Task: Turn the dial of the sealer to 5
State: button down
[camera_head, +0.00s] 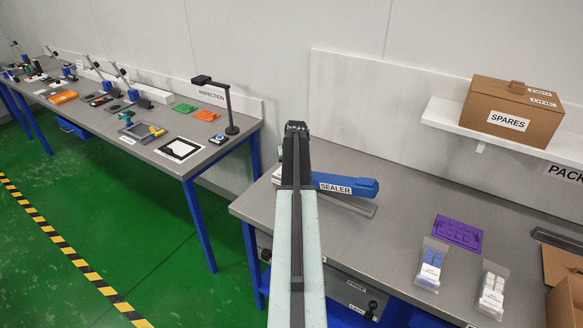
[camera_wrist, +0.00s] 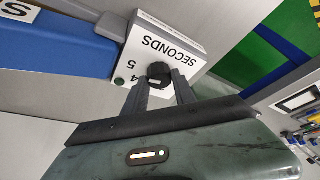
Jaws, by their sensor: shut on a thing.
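The sealer (camera_head: 345,187) is a blue-armed device on the grey bench in the head view, partly hidden behind my arm. The black dial (camera_wrist: 158,71) sits on the face of this box. My gripper (camera_wrist: 160,84) is at the dial, its two dark fingers shut on it. The fingers and dial hide part of the scale, and I cannot tell which number the dial points to. A small green light (camera_wrist: 119,81) is on the box.
A purple tray (camera_head: 458,232) and bagged parts (camera_head: 431,265) lie on the bench to the right. A SPARES box (camera_head: 510,112) stands on the shelf (camera_head: 460,122) above. The inspection bench (camera_head: 150,140) is at the left, across a gap of green floor.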

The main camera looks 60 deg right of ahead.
dwell(0.4)
jog(key=c, duration=1)
grip_release()
jog(key=shift+r, duration=0.1)
jog(key=p+v, duration=0.7)
jog(key=shift+s+a+r, duration=0.1)
jog(key=shift+a+r, duration=0.05)
jog(key=shift+r, duration=0.1)
